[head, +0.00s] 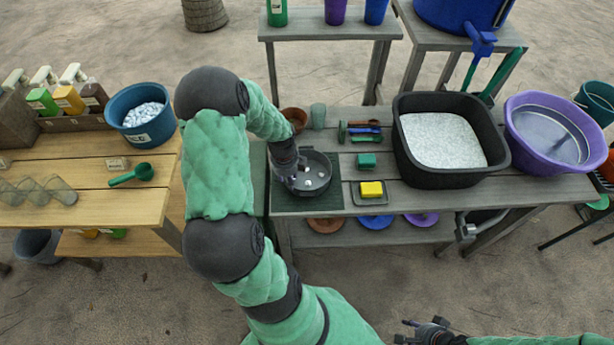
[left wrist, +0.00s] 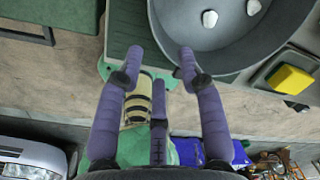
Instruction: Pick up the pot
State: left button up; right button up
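A dark grey round pot (head: 322,186) with several white stones in it stands on a dark green mat (head: 318,201) on the grey bench. My left gripper (head: 290,172) is at the pot's left side, partly hidden by my arm. In the left wrist view, the fingers of this gripper (left wrist: 160,54) are spread and empty. The pot (left wrist: 205,50) fills the upper right there, and the right fingertip overlaps its rim; I cannot tell if they touch. My right gripper (head: 404,330) is low in front of the bench, away from the pot, with its fingers apart and empty.
A yellow sponge (head: 371,189) on a dark tray and a green block (head: 366,160) lie right of the pot. A terracotta cup (head: 296,116) and a grey-green cup (head: 318,116) stand behind it. A black tub (head: 450,181) and a purple basin (head: 563,170) stand farther right.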

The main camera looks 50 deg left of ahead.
pick_arm(q)
jog(key=f, duration=0.2)
jog(key=f+b, duration=0.2)
jog(key=f, duration=0.1)
jog(key=shift+w+a+f, duration=0.15)
jog(key=shift+w+f, duration=0.15)
jog(key=shift+w, duration=0.05)
jog(key=shift+r, duration=0.1)
grip_shut()
